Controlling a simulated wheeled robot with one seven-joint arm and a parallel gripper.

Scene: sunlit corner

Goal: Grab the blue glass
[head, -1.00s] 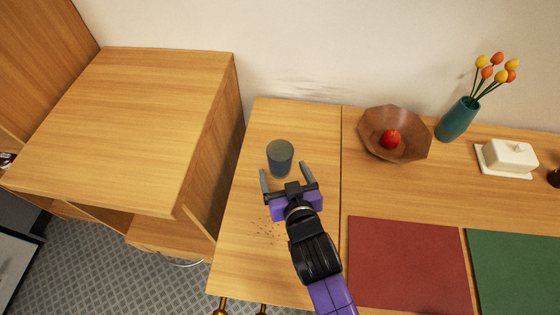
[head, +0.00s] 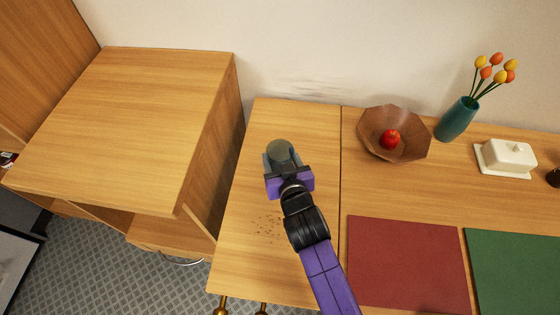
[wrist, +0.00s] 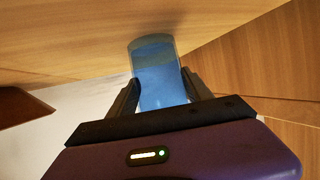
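The blue glass (head: 281,147) stands upright on the left part of the wooden table; it looks dark grey-blue in the head view. In the wrist view the glass (wrist: 158,82) is a translucent blue cylinder between the two fingers. My gripper (head: 283,158) has one finger on each side of the glass, and both fingers appear to press against it. My gripper's body hides the lower front part of the glass in the head view.
A brown bowl (head: 370,130) with a red apple (head: 389,140) stands to the right. Further right are a teal vase (head: 457,120) of tulips and a white butter dish (head: 505,158). Red (head: 408,262) and green (head: 515,270) mats lie in front. A wooden cabinet (head: 130,120) rises at the left.

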